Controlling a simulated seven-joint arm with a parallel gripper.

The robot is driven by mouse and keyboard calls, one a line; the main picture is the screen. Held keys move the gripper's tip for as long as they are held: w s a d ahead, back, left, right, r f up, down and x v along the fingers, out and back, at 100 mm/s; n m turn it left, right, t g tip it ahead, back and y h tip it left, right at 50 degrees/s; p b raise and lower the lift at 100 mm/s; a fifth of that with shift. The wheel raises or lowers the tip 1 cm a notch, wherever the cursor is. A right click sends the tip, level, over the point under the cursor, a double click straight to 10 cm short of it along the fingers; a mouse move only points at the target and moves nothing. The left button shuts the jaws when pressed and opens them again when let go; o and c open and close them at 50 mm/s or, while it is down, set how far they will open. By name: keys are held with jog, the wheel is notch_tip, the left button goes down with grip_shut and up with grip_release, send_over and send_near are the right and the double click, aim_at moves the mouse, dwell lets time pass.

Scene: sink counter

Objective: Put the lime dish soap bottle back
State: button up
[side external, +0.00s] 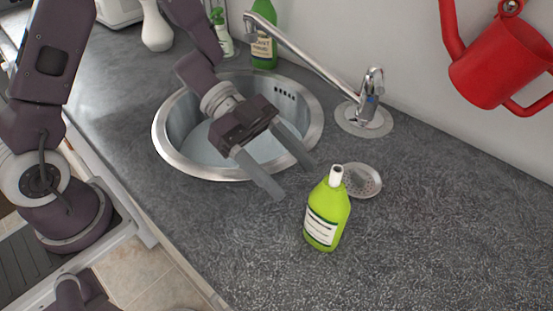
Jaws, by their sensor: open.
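The lime dish soap bottle (326,212) stands upright on the grey counter, in front of the sink and to its right. It has a white cap and a pale label. My gripper (296,183) is open and empty, with its two fingers spread and pointing toward the bottle. The fingertips are just left of and behind the bottle, apart from it as far as I can tell. The round steel sink (167,157) lies under my gripper and is partly hidden by it.
A metal soap dish (368,181) lies right behind the bottle. The faucet (370,95) reaches over the sink. A green bottle (264,52), a clear green-marked bottle (220,32) and a white vase-like object (156,28) stand at the back. A red watering can (497,65) hangs upper right. The front-right counter is clear.

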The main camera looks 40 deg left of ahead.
jog(key=w+a+r+n+t+y, duration=0.4)
jog(key=w+a+r+t+y, duration=0.15)
jog(key=w+a+t, duration=0.35)
jog(key=a+r+n+t+y, duration=0.1)
jog(key=a+r+n+y, duration=0.3)
jog(key=a+y, duration=0.1)
jog(key=s+a+r+n+g+y, duration=0.1)
jog(key=s+a+r+n+y, duration=0.15)
jog(key=s+a, duration=0.2)
jog(key=s+a+r+n+y, duration=0.1)
jog(key=s+a+n+y, duration=0.25)
jog(key=s, duration=0.25)
jog(key=s+d+n+g+h, duration=0.1)
jog(key=s+d+n, duration=0.1)
jog(key=s, duration=0.4)
jog(key=s+d+f+n+g+h, duration=0.1)
jog(key=s+d+g+h, duration=0.1)
jog(key=s, duration=0.4)
jog(key=shift+s+d+f+n, duration=0.3)
jog(key=shift+n, duration=0.1)
